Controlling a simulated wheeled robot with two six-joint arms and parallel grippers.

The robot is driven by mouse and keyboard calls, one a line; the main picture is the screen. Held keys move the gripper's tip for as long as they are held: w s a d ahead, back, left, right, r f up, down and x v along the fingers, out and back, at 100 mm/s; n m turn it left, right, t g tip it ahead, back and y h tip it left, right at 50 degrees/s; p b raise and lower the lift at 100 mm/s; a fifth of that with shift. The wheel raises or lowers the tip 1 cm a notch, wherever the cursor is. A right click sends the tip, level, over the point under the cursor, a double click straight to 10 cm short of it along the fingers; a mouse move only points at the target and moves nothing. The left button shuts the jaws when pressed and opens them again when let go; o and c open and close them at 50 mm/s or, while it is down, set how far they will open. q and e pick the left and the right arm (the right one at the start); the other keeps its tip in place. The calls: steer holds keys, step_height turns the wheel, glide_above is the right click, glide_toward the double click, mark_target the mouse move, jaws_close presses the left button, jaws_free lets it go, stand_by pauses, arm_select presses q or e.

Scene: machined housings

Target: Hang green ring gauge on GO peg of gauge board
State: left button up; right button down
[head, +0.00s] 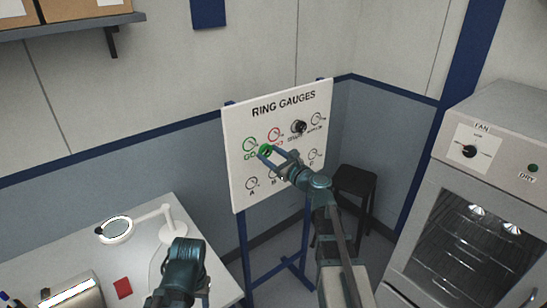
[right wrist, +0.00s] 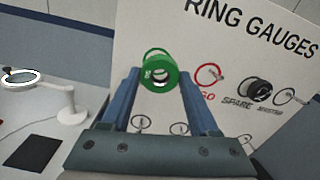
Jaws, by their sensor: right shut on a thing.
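The green ring gauge (head: 265,151) is held at the tips of my right gripper (head: 269,153), in front of the gauge board (head: 240,185). In the right wrist view the ring (right wrist: 159,74) sits between the two blue fingers of that gripper (right wrist: 158,82). The green GO outline and peg (head: 250,145) are just left of the ring in the head view. In the wrist view a green arc shows behind the ring's top, and the ring hides most of the spot. I cannot tell whether the peg is inside the ring. My left gripper (head: 183,268) is low in the head view, its fingers unclear.
A black SPARE ring (head: 299,127) hangs on the board near a red NO GO outline (head: 275,134). A white table with a magnifier lamp (head: 116,230) is at left. A black stool (head: 354,182) and an oven (head: 470,235) stand at right.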

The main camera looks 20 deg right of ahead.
steer(key=shift+x, duration=2.5)
steer(key=shift+w+a+f+b, duration=0.15)
steer(key=shift+w+b, duration=0.05)
steer(key=shift+w, duration=0.2)
steer(key=shift+w+a+f+b, duration=0.15)
steer(key=shift+w, duration=0.25)
steer(key=shift+c, duration=0.3)
jaws_free()
steer(key=v, duration=1.3)
steer(key=shift+s, duration=0.35)
steer(key=shift+d, duration=0.15)
